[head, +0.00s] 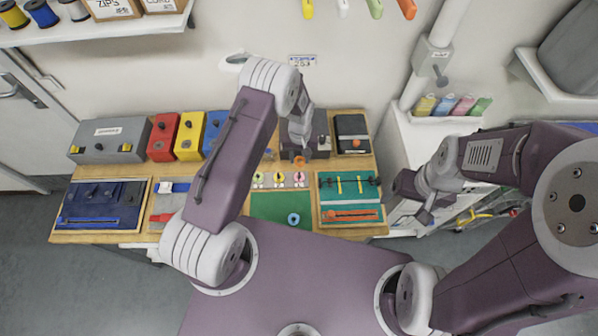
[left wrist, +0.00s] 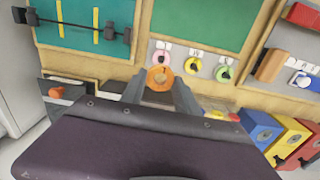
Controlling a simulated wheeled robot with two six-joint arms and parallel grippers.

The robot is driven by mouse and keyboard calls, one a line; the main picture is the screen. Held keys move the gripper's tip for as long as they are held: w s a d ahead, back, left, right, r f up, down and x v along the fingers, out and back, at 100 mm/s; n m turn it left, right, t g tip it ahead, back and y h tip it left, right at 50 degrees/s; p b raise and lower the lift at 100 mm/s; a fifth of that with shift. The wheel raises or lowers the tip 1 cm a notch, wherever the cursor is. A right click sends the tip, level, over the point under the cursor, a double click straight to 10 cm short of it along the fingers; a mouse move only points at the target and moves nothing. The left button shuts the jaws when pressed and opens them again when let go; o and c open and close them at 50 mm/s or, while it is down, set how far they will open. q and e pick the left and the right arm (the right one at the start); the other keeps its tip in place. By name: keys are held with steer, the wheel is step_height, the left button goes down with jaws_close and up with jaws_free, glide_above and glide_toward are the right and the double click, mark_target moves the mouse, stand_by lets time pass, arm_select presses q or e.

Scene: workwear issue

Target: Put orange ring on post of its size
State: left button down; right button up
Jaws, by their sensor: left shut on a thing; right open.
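My left gripper (head: 299,158) is shut on an orange ring (head: 301,163) over the back of the work table. In the left wrist view the orange ring (left wrist: 160,78) sits between the fingertips (left wrist: 160,86). Just beyond it is a grey post plate (head: 289,184) with a row of labelled places. They bear a pink ring (left wrist: 161,57), a yellow ring (left wrist: 193,65) and a green ring (left wrist: 223,73). Whether the orange ring is around a post I cannot tell. My right gripper (head: 425,216) is open and empty, right of the table.
A blue ring (head: 293,219) lies on a green mat (head: 268,207). A teal tool board (head: 350,190) is right of the mat. Red (head: 163,137), yellow (head: 190,137) and blue boxes stand at the back left. A black box (head: 352,131) stands at the back right.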

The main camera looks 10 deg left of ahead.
mark_target(300, 167)
arm_select(q)
steer(key=shift+a+f, duration=0.2)
steer(key=shift+a, duration=0.1)
steer(key=shift+s+d, duration=0.15)
steer(key=shift+d, duration=0.3)
steer(key=f+b, duration=0.1)
steer(key=f, duration=0.1)
steer(key=f+b, duration=0.3)
steer(key=shift+a+f, duration=0.25)
steer(key=shift+f, duration=0.05)
steer(key=shift+d+f+b, duration=0.1)
steer(key=shift+f+b, duration=0.15)
steer(key=shift+b, duration=0.1)
arm_select(e)
steer(key=f, duration=0.2)
steer(key=d+f, duration=0.1)
steer(key=f, duration=0.1)
steer(key=shift+s+f, duration=0.1)
steer(key=shift+f, duration=0.3)
steer(key=shift+a, duration=0.1)
arm_select(q)
steer(key=shift+f+b, duration=0.15)
steer(key=shift+b, duration=0.3)
arm_select(e)
steer(key=shift+f, duration=0.45)
